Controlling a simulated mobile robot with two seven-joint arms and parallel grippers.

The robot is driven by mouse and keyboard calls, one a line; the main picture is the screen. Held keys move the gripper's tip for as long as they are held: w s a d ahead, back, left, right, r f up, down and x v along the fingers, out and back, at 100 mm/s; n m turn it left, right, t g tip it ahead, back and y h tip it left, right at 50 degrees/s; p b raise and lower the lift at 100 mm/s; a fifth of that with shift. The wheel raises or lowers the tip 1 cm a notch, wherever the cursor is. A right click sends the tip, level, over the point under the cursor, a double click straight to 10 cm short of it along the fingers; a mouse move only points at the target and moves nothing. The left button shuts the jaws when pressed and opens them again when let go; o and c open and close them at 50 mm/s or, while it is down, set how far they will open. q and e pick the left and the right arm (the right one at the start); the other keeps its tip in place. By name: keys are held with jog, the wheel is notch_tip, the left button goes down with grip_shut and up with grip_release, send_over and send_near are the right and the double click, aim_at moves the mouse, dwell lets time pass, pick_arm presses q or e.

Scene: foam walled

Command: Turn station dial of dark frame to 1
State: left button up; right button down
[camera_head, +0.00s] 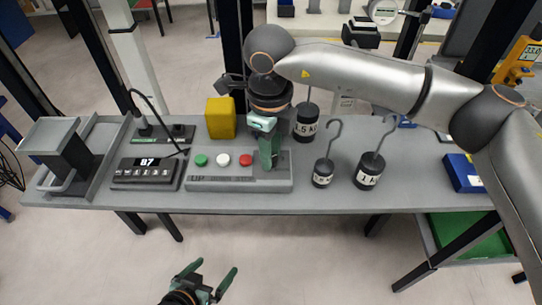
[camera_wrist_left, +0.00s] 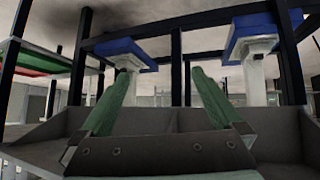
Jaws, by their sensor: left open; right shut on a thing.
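A grey button station (camera_head: 215,184) lies on the table, with a green, a white and a red button along its top. My right gripper (camera_head: 268,162) points down at the right end of this station. It is shut on what appears to be the station dial, which the fingers hide, so its setting cannot be read. I cannot tell which part is the dark frame. My left gripper (camera_head: 211,276) is open and empty, apart from the table in front of its near edge. Its two green fingers also show spread in the left wrist view (camera_wrist_left: 160,85).
A dark box with a display reading 87 (camera_head: 147,170) stands left of the station. A yellow block (camera_head: 220,118) is behind it. Hooked weights (camera_head: 322,173), (camera_head: 369,172) and (camera_head: 306,122) stand to the right. A grey stand (camera_head: 55,135) and blue box (camera_head: 462,172) are at the ends.

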jog(key=n+b, duration=0.1)
jog(key=n, duration=0.2)
jog(key=shift+f, duration=0.1)
jog(key=n+b, duration=0.1)
jog(key=n, duration=0.1)
jog(key=shift+n, duration=1.1)
jog(key=shift+n+b, duration=0.4)
jog(key=shift+n, duration=0.4)
pick_arm(q)
jog(key=shift+w+a+r+t, duration=0.25)
jog(key=shift+w+r+t, duration=0.25)
jog(key=shift+w, duration=0.3)
jog(key=shift+w+a+r+t, duration=0.2)
jog(key=shift+w+r+t, duration=0.25)
jog(key=shift+w, duration=0.35)
pick_arm(e)
jog(key=shift+n, duration=1.2)
jog(key=c, duration=0.6)
grip_release()
